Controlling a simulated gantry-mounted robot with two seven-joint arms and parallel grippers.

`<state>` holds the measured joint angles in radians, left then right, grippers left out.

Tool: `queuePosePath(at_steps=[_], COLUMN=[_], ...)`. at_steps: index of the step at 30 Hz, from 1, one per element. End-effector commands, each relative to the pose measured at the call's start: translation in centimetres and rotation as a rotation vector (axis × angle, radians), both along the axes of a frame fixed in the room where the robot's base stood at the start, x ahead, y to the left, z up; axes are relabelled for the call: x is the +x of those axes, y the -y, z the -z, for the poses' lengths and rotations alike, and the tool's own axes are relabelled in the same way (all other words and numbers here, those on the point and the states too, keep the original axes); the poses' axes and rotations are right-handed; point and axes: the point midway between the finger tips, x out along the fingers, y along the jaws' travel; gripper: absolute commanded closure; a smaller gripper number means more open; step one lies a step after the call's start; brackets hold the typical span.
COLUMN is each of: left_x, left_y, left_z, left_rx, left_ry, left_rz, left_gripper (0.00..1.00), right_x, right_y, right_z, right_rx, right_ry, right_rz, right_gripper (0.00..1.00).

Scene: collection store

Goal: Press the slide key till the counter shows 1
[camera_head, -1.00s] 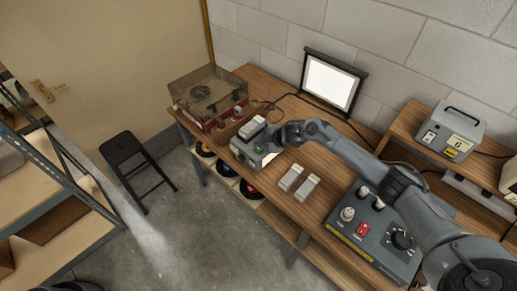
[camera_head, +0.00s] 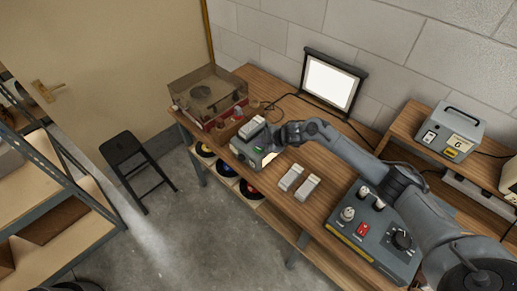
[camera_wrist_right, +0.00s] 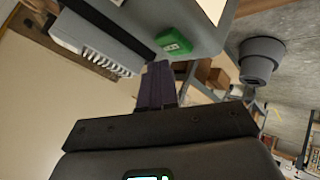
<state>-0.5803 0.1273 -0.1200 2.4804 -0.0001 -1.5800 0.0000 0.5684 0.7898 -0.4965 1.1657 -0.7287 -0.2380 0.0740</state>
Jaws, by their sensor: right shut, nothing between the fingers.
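The slide projector (camera_head: 247,153) is a grey box with a slide tray on top, near the table's left end. Its green key (camera_wrist_right: 174,42) shows clearly in the right wrist view. In the head view the key is small and mostly hidden by my gripper. My right gripper (camera_wrist_right: 157,72) is shut and empty, its dark fingertips close to the key; I cannot tell whether they touch it. In the head view the gripper (camera_head: 270,140) is beside the projector. A grey box with a handle (camera_head: 452,128) has a pale counter panel (camera_head: 458,142) whose digit looks like 6. My left gripper is out of view.
A record player (camera_head: 208,97) with a clear lid stands at the left end. A lit white screen (camera_head: 330,82) stands at the back. Two pale slide trays (camera_head: 299,184) lie mid-table. A control box with knobs (camera_head: 375,235) stands beneath my right arm.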

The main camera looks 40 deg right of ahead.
Motion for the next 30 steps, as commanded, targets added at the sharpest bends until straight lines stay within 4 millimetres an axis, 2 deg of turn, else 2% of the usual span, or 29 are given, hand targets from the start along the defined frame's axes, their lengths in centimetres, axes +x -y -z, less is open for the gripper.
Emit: queuePosePath(at_steps=[30], left_x=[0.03], left_y=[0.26], left_z=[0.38], left_rx=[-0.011], left_ry=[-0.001], left_rz=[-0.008], left_gripper=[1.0], right_x=[-0.01], right_y=[-0.01], right_z=[0.86], right_rx=[0.0], right_ry=[0.0], right_rz=[0.0], right_gripper=[1.0])
